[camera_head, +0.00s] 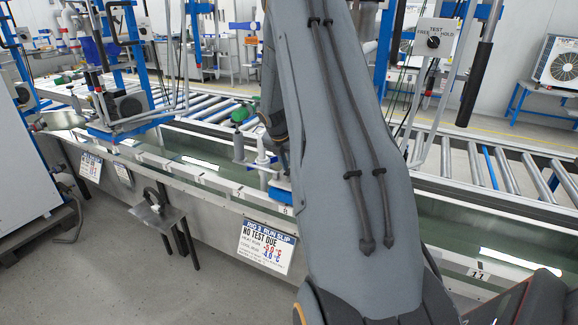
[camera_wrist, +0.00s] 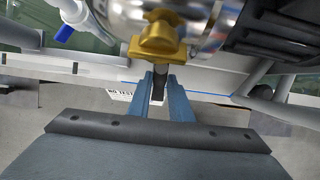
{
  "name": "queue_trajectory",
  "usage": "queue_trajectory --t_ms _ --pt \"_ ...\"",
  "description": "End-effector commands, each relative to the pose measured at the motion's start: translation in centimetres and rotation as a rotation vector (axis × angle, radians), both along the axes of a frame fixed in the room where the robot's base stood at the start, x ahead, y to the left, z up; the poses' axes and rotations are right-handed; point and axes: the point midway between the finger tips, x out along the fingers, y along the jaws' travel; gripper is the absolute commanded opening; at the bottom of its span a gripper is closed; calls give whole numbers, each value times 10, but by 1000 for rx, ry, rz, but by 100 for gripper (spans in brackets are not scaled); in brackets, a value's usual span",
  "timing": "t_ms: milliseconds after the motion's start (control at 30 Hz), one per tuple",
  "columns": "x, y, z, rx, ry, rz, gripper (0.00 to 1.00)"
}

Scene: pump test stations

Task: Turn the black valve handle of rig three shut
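In the wrist view a brass valve body (camera_wrist: 158,40) sits below a shiny metal pipe. A dark handle (camera_wrist: 160,80), which looks like the black valve handle, comes out of it toward me. My gripper (camera_wrist: 160,82) has its two blue fingers on either side of this handle. The handle fills the gap between them, and they look closed on it. In the head view my grey arm covers the gripper, the valve and most of the rig. A sign (camera_head: 266,247) reading "RIG 3 RUN SLIP, NO TEST DUE" hangs on the bench front.
A long bench with a roller conveyor (camera_head: 205,107) runs across the head view. A small metal stand (camera_head: 158,214) is on the floor at left. A blue-handled fitting (camera_wrist: 66,32) is at upper left in the wrist view.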

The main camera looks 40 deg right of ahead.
Motion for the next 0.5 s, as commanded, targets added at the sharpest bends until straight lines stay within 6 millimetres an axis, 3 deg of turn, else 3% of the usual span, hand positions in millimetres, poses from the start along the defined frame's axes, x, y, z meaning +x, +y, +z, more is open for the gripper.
queue_trajectory --t_ms 500 --pt "5 2 0 -1 0 -139 0"
